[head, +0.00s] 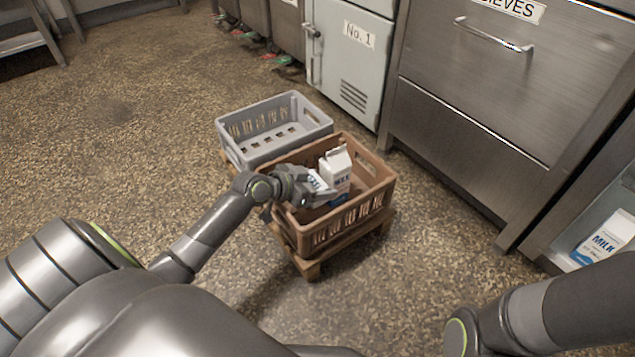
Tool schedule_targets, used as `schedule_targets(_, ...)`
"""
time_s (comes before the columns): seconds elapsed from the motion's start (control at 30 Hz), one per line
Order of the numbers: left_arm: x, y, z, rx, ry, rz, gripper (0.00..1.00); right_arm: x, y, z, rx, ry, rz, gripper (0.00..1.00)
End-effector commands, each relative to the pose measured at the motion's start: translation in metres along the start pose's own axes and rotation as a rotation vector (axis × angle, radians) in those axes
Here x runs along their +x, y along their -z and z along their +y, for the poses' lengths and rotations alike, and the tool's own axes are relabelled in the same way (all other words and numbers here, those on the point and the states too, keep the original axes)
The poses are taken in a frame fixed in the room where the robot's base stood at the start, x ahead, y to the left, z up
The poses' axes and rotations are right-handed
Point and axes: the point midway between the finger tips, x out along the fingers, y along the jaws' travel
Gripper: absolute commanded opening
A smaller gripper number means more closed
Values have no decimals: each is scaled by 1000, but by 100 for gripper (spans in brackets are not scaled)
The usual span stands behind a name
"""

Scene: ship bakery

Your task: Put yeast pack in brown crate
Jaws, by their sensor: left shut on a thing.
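The brown crate (313,238) stands on a low wooden pallet in the middle of the view. My left gripper (313,194) reaches over the crate's left part from the left. It is shut on the yeast pack (316,181), a small white pack with blue lettering, partly hidden by the gripper. The pack is at or just inside the crate's opening; I cannot tell whether it touches the crate floor. A white milk carton (336,168) stands in the crate right beside the pack. My right arm shows at the lower right, but its gripper is out of view.
A grey crate (272,150), looking empty, stands behind the brown one on the same pallet (310,268). A grey locker (353,60) and a steel drawer unit (480,110) stand behind. Another milk carton (606,238) sits on a low shelf at right. The left floor is clear.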

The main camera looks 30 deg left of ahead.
Motion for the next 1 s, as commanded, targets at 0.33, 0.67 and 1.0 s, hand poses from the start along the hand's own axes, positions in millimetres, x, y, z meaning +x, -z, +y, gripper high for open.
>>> schedule_targets(0.33, 2, -6, 0, -3, 0, -4, 81, -3, 1, 0, 0, 3, -1, 36)
schedule_targets(0.67, 2, -8, 0, -5, 0, -7, 90, -4, 0, 2, -5, 2, -8, 36)
schedule_targets(1.0, -34, 8, 0, -2, 1, -8, 90, 20, -11, -2, -11, 11, -2, 36)
